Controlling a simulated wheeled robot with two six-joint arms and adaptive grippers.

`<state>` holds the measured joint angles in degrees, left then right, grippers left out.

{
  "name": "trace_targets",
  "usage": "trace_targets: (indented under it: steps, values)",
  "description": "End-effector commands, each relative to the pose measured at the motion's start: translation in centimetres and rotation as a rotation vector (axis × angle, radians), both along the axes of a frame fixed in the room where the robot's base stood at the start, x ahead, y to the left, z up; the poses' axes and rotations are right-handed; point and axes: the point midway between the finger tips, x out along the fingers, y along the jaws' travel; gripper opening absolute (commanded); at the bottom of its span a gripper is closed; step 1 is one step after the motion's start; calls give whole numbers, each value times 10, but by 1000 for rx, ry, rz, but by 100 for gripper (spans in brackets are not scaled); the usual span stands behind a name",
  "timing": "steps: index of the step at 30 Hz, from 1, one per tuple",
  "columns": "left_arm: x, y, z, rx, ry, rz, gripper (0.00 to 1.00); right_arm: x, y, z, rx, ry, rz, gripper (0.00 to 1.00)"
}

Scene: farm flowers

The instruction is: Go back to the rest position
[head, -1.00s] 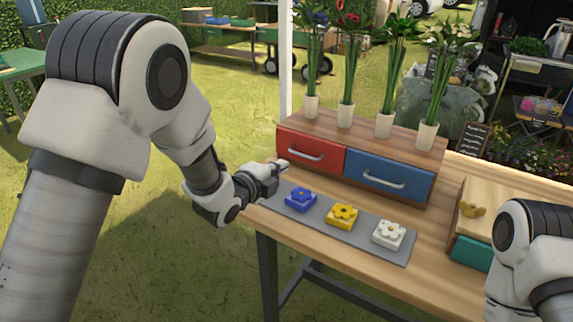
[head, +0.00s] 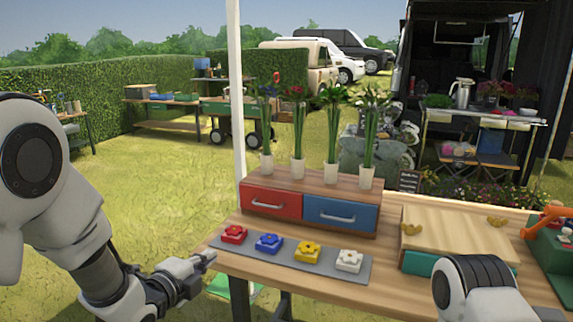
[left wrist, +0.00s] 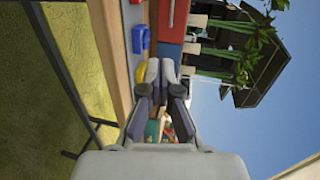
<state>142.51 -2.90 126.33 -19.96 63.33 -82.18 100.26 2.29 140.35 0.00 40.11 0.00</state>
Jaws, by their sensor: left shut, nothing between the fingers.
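My left gripper (head: 206,260) is shut and empty. In the head view it is off the table's left edge, left of the grey mat (head: 308,269). It also shows in the left wrist view (left wrist: 160,66), with its fingertips together. My right arm shows at the lower right of the head view, but its gripper is out of view. On the mat stand a red flower block (head: 233,234), a blue one (head: 268,243), a yellow one (head: 307,252) and a white one (head: 349,261).
A wooden cabinet with a red drawer (head: 271,202) and a blue drawer (head: 340,214), both closed, stands behind the mat. Several potted flowers stand on it. A wooden box (head: 455,236) and a green container (head: 550,255) are to the right. Open grass (head: 150,200) lies left.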

Motion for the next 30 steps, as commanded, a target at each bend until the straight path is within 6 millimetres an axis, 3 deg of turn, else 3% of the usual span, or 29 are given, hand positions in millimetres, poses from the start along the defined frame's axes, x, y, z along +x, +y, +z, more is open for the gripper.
trace_targets:
  steps: [10, 17, 20, 23, 26, 28, 30]
  values:
    - [-23, 5, -70, -11, 194, 13, 0, 0, 0, 33, 0, 0, 0, 40]
    - [-72, 18, -140, -37, 427, 77, 0, 0, 0, 61, 0, 0, 0, 40]
    - [-109, 28, -174, -90, 585, 152, 0, 0, 0, 75, 0, 1, 0, 40]
    - [-166, 41, -211, -186, 801, 296, 0, 0, 0, 93, 0, 0, 0, 40]
    - [-248, 57, -242, -338, 1070, 568, 0, 0, 0, 112, 0, 0, 0, 40]
    - [-308, 69, -254, -480, 1235, 861, 0, 1, 0, 120, 0, 0, 0, 40]
    - [-341, 78, -259, -633, 1300, 1156, 0, 1, 0, 116, 0, 0, 0, 40]
